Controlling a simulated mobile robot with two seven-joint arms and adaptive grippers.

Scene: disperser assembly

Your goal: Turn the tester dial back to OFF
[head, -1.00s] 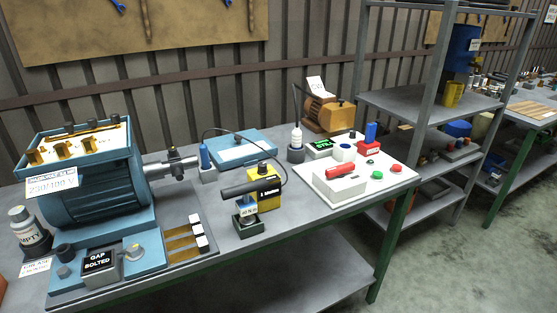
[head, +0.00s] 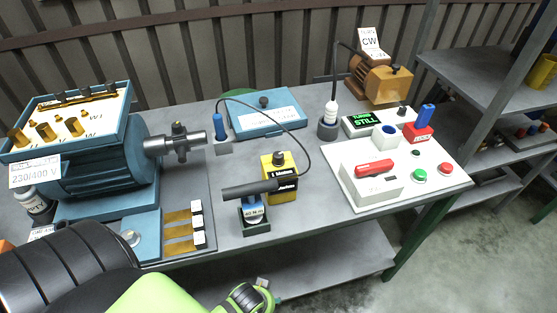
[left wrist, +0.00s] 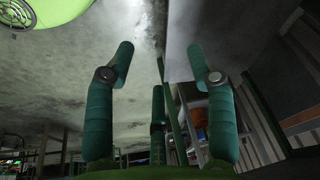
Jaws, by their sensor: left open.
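The yellow tester box (head: 280,185) stands on the workbench right of the motor, with a small dark dial (head: 278,158) on its upper face. The dial's setting is too small to read. A black cable runs from the tester area in an arc to the blue-handled probe (head: 219,127). My left arm comes in at the lower left of the head view, in front of the bench edge. In the left wrist view my left gripper (left wrist: 160,54) is open, its green fingers spread and empty, well apart from the tester. My right gripper is not in view.
A black cylinder on a small stand (head: 254,215) is just left of the tester. The blue motor (head: 100,170) fills the bench's left. The white control panel (head: 435,160) with a red switch and buttons is at right. A flat blue case (head: 264,120) lies behind.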

